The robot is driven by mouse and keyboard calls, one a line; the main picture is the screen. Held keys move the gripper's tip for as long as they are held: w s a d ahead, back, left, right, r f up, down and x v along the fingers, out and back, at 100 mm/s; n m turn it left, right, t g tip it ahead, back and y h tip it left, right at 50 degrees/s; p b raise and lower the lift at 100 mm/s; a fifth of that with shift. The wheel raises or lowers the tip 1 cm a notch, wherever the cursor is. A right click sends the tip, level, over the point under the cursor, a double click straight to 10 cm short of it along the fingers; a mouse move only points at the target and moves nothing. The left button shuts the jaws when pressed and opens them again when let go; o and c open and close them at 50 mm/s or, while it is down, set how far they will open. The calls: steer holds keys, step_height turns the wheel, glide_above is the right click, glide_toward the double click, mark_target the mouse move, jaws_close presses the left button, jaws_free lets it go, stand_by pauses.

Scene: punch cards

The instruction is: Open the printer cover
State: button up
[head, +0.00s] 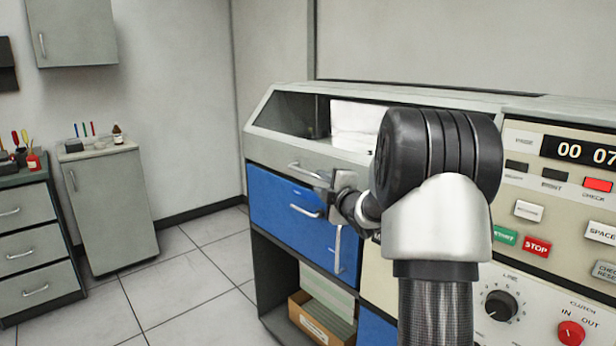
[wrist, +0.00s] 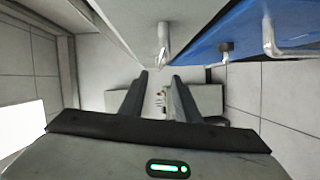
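The printer cover (head: 285,150) is the grey upper front of the machine, with a sloped window above it; it appears shut. A silver bar handle (head: 304,171) sticks out from its front, and its end also shows in the wrist view (wrist: 163,34). My gripper (head: 324,182) is at the right end of this handle in the head view, partly hidden by my own wrist. In the wrist view my gripper (wrist: 160,76) has its two dark fingers apart with nothing between them. The handle shows just beyond the fingertips, roughly in line with the gap; I cannot tell whether they touch.
A blue panel (head: 280,215) with its own silver handles (head: 305,211) lies right below the cover. A control panel (head: 560,190) with buttons and a knob stands at right. Grey cabinets (head: 108,205) stand at left, with clear tiled floor (head: 195,285) between.

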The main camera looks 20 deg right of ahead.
mark_target(311, 175)
steer(key=w, duration=1)
steer(key=shift+d+f, duration=0.1)
steer(key=shift+f, duration=0.25)
jaws_close()
